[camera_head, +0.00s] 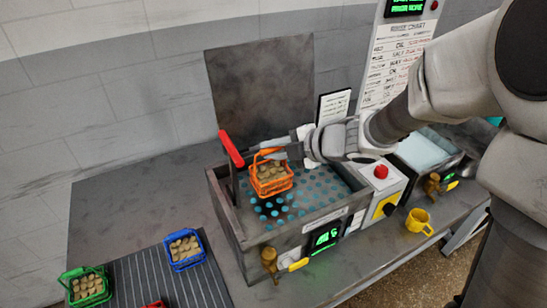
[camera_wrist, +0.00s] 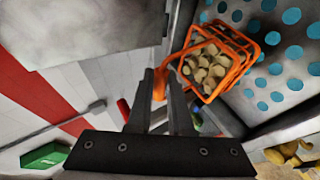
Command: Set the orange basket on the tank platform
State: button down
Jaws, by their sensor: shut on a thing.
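The orange basket (camera_head: 271,180), filled with tan round pieces, is over the left part of the perforated tank platform (camera_head: 318,196). I cannot tell whether its base touches the platform. My gripper (camera_head: 284,147) reaches in from the right and is shut on the basket's handle. In the wrist view the fingers of my gripper (camera_wrist: 168,82) are close together at the orange handle. The basket (camera_wrist: 222,68) looks tilted there, with the platform's blue holes (camera_wrist: 290,60) behind it. The fingertips partly hide the handle.
The tank's raised lid (camera_head: 262,85) stands behind, with a red-gripped lever (camera_head: 230,148) left of the basket. A control box with a red button (camera_head: 381,171) is right. Blue (camera_head: 184,249) and green (camera_head: 87,287) baskets are lower left. A yellow mug (camera_head: 419,221) stands right.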

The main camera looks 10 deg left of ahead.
aim_at(270, 169)
jog(key=shift+a+f, duration=0.15)
jog(key=shift+a, duration=0.05)
jog(key=shift+f+b, duration=0.4)
jog(key=shift+f, duration=1.5)
jog(key=shift+f, duration=0.15)
jog(key=c, duration=0.8)
grip_release()
jog(key=shift+c, duration=0.2)
